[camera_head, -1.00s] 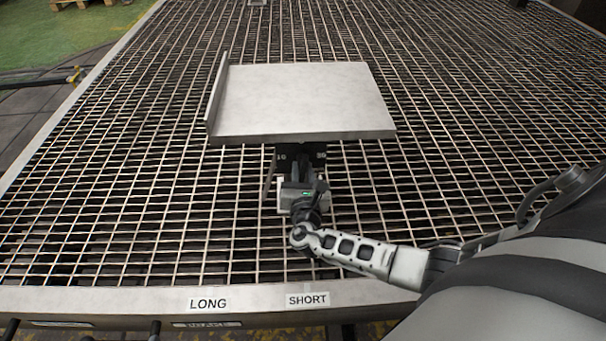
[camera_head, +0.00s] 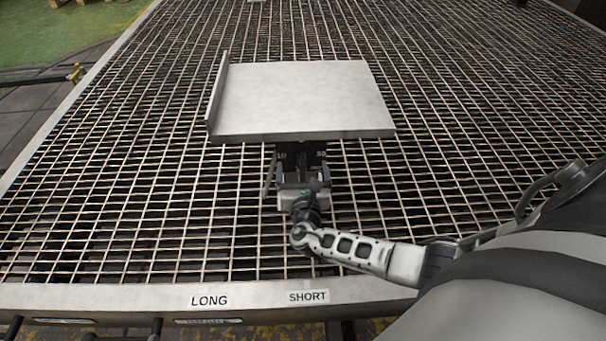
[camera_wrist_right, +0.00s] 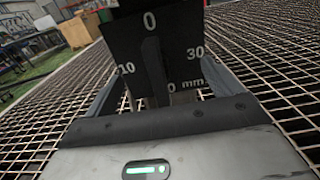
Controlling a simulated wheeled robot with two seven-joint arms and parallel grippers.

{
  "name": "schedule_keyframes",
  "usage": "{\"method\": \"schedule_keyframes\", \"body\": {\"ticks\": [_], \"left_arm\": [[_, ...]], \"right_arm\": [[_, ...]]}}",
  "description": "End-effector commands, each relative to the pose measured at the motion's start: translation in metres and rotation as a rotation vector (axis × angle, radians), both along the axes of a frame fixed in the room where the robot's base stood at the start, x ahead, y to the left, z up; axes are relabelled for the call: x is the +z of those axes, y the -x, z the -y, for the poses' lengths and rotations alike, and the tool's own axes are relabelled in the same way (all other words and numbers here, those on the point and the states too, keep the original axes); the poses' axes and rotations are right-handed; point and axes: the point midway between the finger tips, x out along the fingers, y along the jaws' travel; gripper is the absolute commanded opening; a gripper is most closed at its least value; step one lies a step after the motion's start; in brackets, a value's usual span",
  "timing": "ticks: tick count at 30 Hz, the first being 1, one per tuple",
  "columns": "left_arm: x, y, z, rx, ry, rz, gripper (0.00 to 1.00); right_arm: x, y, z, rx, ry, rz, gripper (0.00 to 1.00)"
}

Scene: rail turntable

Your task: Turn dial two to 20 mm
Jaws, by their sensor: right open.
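A black dial face (camera_wrist_right: 180,35) with white marks 0, 10, 30 and "mm" fills the top of the right wrist view. In the head view the dial (camera_head: 301,153) sits under the front edge of the grey plate. A dark upright bar, the knob (camera_wrist_right: 154,68), stands before the face with its upper end just under the 0. My right gripper (camera_wrist_right: 165,78) is open, with one finger on each side of the knob and gaps to both. In the head view my right gripper (camera_head: 297,172) is in front of the dial. My left gripper is out of view.
The grey plate (camera_head: 300,100) with a raised left edge overhangs the dial. A metal grating (camera_head: 130,220) surrounds it. Labels LONG (camera_head: 209,301) and SHORT (camera_head: 308,296) are on the front rim. The grating left of the dial is clear.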

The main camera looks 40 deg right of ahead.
Motion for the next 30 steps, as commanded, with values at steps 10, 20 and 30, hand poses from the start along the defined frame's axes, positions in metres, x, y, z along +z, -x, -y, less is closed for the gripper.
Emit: {"method": "schedule_keyframes", "body": {"ticks": [10, 20, 30], "left_arm": [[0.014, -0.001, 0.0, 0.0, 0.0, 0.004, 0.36], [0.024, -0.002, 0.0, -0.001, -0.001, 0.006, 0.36], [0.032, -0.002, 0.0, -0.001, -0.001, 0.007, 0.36]], "right_arm": [[0.001, 0.025, -0.016, 0.001, -0.002, -0.002, 0.91], [0.001, 0.047, -0.029, 0.001, -0.002, -0.002, 0.91], [0.001, 0.07, -0.043, 0.001, -0.002, -0.001, 0.91]]}}
